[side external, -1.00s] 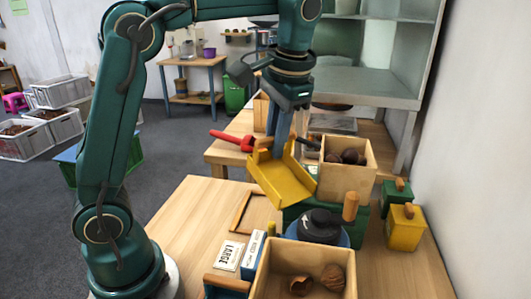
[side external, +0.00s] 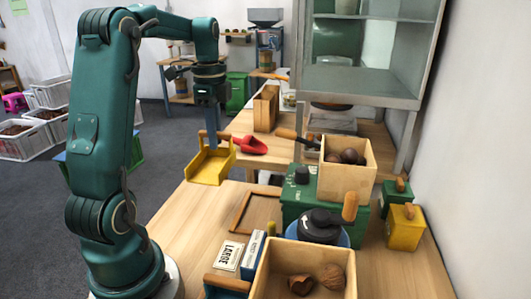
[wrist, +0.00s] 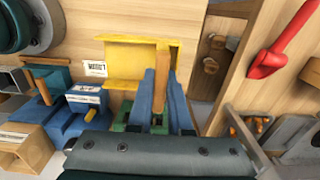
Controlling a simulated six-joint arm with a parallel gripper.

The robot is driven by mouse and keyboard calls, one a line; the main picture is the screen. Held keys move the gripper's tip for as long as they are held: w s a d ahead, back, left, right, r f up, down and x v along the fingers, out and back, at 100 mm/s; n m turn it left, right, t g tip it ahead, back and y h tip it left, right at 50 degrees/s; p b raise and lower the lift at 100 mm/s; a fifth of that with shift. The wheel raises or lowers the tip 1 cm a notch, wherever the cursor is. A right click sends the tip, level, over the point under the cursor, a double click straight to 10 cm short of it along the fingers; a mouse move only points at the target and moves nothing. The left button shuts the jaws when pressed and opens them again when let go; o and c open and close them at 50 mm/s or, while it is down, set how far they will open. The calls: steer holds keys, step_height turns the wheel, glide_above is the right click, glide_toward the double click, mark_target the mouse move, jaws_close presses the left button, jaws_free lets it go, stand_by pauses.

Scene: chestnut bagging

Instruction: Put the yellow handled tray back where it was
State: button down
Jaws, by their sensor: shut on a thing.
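The yellow handled tray (side external: 209,170) hangs in the air near the far left edge of the near wooden table. It is tilted a little, and no contents show in it. My gripper (side external: 212,135) is above it, shut on its wooden handle. In the wrist view the yellow tray (wrist: 122,60) lies beyond the blue fingers of my gripper (wrist: 162,85), with the handle between them. A thin wooden frame (side external: 236,213) lies on the near table (side external: 185,222), below and right of the tray.
A red scoop (side external: 250,146) lies behind the tray. A green box (side external: 297,198) stands to the right, below a wooden bin (side external: 346,182) of chestnuts. A second bin (side external: 262,278), a LARGE card (side external: 228,254) and a yellow box (side external: 404,228) are nearer. Table left of the frame is clear.

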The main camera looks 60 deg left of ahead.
steer(key=shift+w+d+f, duration=1.25)
steer(key=shift+w+f, duration=0.15)
steer(key=shift+f, duration=0.45)
steer(key=shift+w+d+f, duration=1.2)
steer(key=shift+w+f, duration=0.25)
steer(key=shift+f, duration=0.35)
steer(key=shift+w+d+f, duration=1.25)
steer(key=shift+w+f, duration=0.15)
steer(key=shift+f, duration=0.45)
steer(key=c, duration=0.8)
jaws_free()
steer(key=shift+f, duration=0.1)
steer(key=shift+c, duration=0.2)
